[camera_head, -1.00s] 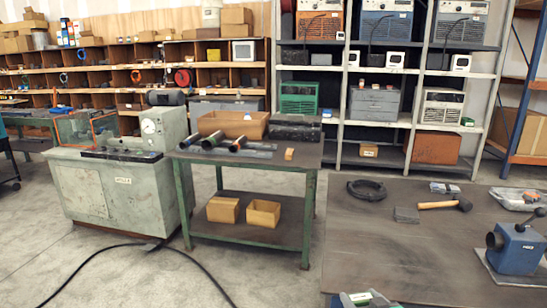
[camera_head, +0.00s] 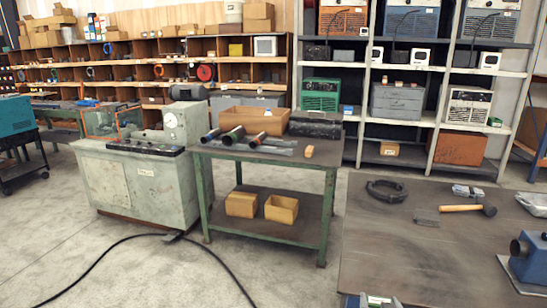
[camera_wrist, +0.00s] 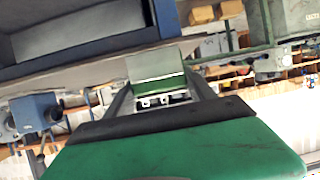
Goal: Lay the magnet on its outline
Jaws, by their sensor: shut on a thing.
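In the wrist view my gripper (camera_wrist: 160,100) is shut on a flat-faced grey-green block (camera_wrist: 155,65), which I take to be the magnet. The block sits between the two fingertips and sticks out beyond them. It appears held clear of any surface. In the head view only a small green and white part, probably of my gripper, shows at the bottom edge; the block cannot be made out there. I cannot make out the magnet's outline in either view.
A green workbench (camera_head: 265,158) with pipes stands left, beside a grey-green machine cabinet (camera_head: 130,185). A black cable (camera_head: 110,248) crosses open floor.

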